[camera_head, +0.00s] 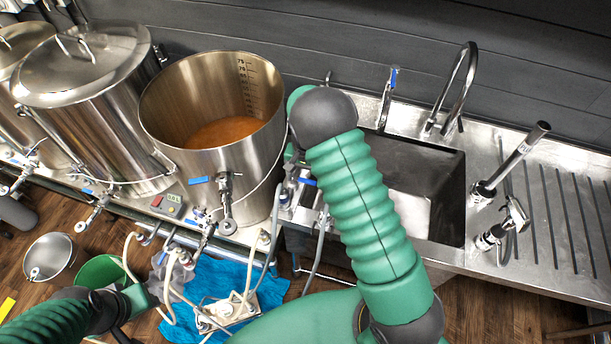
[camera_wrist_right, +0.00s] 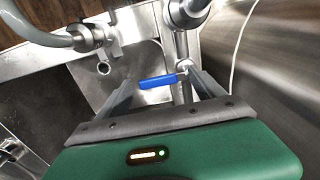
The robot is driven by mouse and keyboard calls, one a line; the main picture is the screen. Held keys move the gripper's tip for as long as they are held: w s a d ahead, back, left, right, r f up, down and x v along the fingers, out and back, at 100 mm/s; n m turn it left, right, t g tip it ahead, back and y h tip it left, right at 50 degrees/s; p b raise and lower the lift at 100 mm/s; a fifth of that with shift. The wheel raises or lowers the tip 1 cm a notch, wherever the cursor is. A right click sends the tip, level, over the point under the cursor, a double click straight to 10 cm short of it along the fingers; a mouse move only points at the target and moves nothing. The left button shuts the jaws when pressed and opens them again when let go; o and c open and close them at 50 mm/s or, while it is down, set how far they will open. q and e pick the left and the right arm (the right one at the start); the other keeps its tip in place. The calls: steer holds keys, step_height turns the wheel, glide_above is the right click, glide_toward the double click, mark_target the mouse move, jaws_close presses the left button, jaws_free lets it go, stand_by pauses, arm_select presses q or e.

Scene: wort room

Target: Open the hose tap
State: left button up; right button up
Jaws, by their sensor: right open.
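The hose tap has a blue lever handle (camera_wrist_right: 160,81) and a metal body (camera_wrist_right: 180,45). In the head view the blue handle (camera_head: 307,182) shows between the open kettle and the sink, partly hidden by my right arm. My right gripper (camera_wrist_right: 165,90) is open, with the blue handle lying crosswise between its two fingers; I cannot tell whether a finger touches it. In the head view this gripper is mostly behind my arm. My left gripper (camera_head: 156,282) is at the lower left, beside pale hoses and away from the tap; its jaws are unclear.
An open steel kettle (camera_head: 165,140) with amber liquid stands close left of the tap. Its wall (camera_wrist_right: 275,70) also shows in the right wrist view. The sink (camera_head: 446,195) is on the right. A grey hose (camera_wrist_right: 38,38) ends in a fitting at upper left. A green bucket (camera_head: 95,270) stands below.

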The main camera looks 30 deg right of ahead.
steer(key=shift+d+f, duration=0.15)
steer(key=shift+d, duration=0.45)
steer(key=c, duration=0.8)
steer(key=shift+c, duration=1.2)
steer(key=shift+w+a, duration=0.1)
steer(key=shift+a, duration=0.15)
jaws_close()
arm_select(q)
steer(key=shift+w+d, duration=0.15)
steer(key=shift+d, duration=0.2)
